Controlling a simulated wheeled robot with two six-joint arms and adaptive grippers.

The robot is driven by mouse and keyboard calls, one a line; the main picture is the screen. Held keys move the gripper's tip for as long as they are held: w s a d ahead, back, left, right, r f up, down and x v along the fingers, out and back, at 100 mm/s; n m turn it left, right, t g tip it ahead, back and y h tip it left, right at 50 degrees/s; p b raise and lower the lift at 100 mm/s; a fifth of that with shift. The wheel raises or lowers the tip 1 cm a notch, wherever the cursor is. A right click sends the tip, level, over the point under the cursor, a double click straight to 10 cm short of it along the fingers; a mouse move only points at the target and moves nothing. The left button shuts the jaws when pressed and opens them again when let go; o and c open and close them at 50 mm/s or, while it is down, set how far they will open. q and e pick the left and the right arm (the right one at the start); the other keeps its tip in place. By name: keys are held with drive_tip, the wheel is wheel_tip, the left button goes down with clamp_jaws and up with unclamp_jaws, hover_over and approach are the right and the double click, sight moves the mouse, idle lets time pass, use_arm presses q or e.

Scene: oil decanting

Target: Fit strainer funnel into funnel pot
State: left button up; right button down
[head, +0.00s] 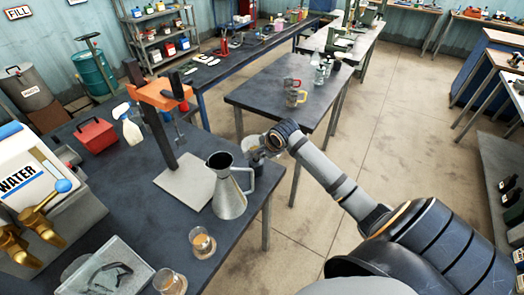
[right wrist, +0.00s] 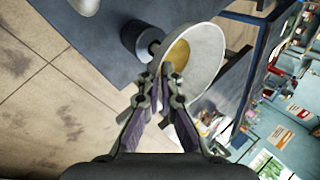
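The funnel pot (head: 229,198) is a metal conical jug with a dark open mouth and a side handle. It stands upright near the right edge of the dark workbench. My right gripper (right wrist: 160,92) is closed on the edge of the strainer funnel (right wrist: 205,58), a pale round bowl with a yellowish strainer inside. In the head view the funnel (head: 251,144) is small and partly hidden by my right wrist, to the upper right of the pot's mouth and apart from it. My left gripper is in neither view.
An orange stand (head: 163,93) rises behind the pot from a pale base plate (head: 186,186). A glass with amber liquid (head: 202,247) stands in front of the pot. A second dark table (head: 265,95) holds mugs. Open floor lies right of the workbench.

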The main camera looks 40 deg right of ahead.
drive_tip(key=shift+f, duration=1.25)
drive_tip(key=c, duration=1.4)
unclamp_jaws()
drive_tip(key=shift+c, duration=0.2)
drive_tip(key=v, duration=1.2)
